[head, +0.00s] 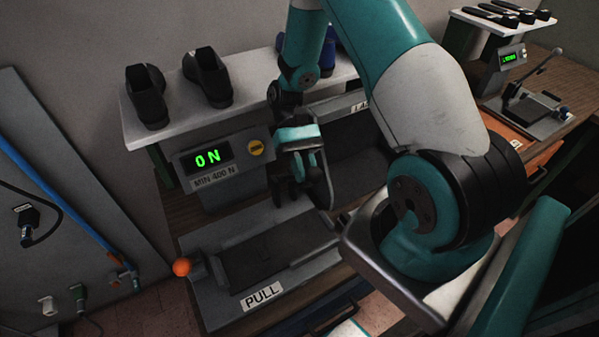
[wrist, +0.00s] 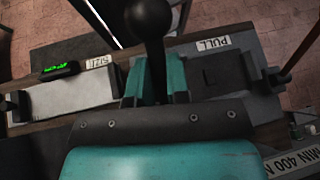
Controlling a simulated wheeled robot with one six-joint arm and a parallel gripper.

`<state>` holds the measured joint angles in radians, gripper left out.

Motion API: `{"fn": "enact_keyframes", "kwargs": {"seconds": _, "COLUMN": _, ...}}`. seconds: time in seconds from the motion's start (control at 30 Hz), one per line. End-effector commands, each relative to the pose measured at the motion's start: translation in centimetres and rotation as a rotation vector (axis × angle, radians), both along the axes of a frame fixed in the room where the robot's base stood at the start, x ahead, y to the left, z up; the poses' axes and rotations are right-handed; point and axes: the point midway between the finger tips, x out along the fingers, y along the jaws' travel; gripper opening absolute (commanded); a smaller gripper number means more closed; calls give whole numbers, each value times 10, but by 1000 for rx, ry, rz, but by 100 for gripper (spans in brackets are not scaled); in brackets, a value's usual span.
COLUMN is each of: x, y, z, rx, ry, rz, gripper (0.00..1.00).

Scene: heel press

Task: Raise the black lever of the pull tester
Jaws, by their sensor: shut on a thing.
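The pull tester (head: 215,299) has a grey base marked PULL; its display (head: 207,157) reads 0 N above a MIN 400 N label. My gripper (head: 302,178) is over the right part of the tester, beside the display box. In the wrist view, my gripper (wrist: 157,82) has its teal fingers shut on the black lever (wrist: 151,18), whose round knob stands out beyond the fingertips. In the head view my gripper and arm cover much of the lever, so its exact angle is hard to tell. The PULL label (wrist: 212,45) also shows upside down in the wrist view.
An orange knob (head: 181,267) is at the tester's left end. A grey panel with cables (head: 50,200) is at left.

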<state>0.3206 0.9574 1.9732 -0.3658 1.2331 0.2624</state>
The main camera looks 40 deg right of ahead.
Motion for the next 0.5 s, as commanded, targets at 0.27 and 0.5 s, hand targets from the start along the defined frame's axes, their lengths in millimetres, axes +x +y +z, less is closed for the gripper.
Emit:
{"fn": "enact_keyframes", "kwargs": {"seconds": 0.27, "x": 1, "y": -1, "z": -1, "rx": -2, "ry": -6, "rz": -4, "gripper": 0}}
{"fn": "enact_keyframes", "kwargs": {"seconds": 0.5, "x": 1, "y": -2, "z": -1, "rx": -1, "ry": -5, "rz": -5, "gripper": 42}}
